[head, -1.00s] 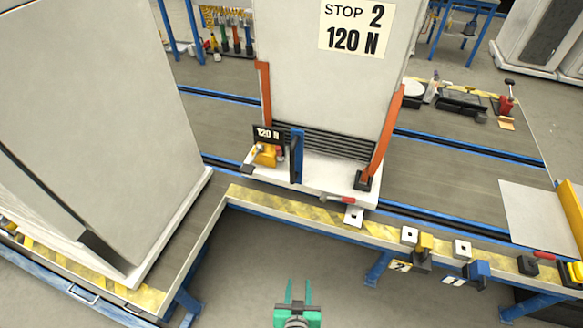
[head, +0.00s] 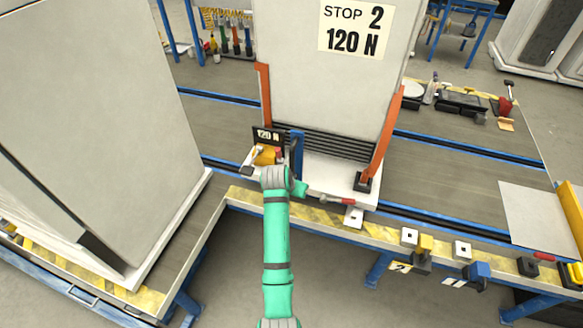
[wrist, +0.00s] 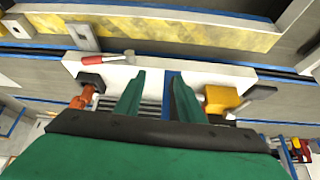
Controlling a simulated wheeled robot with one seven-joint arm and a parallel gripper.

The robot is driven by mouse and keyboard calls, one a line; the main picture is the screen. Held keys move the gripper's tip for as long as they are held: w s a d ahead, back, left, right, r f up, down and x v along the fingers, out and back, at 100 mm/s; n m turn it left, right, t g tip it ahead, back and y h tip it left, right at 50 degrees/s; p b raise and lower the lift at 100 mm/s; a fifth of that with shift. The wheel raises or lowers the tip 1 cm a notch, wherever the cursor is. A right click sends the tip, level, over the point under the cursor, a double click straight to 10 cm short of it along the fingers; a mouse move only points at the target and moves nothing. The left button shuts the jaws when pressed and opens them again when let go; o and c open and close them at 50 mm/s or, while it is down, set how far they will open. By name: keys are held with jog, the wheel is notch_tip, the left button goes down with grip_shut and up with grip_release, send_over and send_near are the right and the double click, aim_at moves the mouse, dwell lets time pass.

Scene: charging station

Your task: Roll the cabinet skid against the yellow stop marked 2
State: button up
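The cabinet skid (head: 335,178) carries a tall pale cabinet (head: 325,85) with a "STOP 2 120 N" sign and orange braces. A blue upright post (head: 297,150) stands at its front. My gripper (head: 301,187) is at the post's lower part. In the wrist view its two green fingers (wrist: 158,78) are apart, and the blue post (wrist: 169,90) shows between them, close to the right finger. I cannot tell whether they touch. The yellow stop (head: 425,243), beside a "2" plate (head: 400,267), is on the front rail, right of the skid.
A yellow gauge unit (head: 265,156) with a "120 N" plate sits left of the post. A red-handled tool (head: 338,200) lies at the skid's front edge. A blue stop (head: 478,271) is farther right. Another large cabinet (head: 90,130) stands left. The track (head: 450,185) right of the skid looks clear.

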jog(key=m+g, duration=0.1)
jog(key=g, duration=0.1)
send_near(291, 165)
jog(key=f, duration=0.2)
jog(key=x, duration=1)
jog(key=shift+w+d+f, duration=0.1)
jog(key=shift+w+d, duration=0.1)
jog(key=shift+w, duration=0.25)
grip_shut()
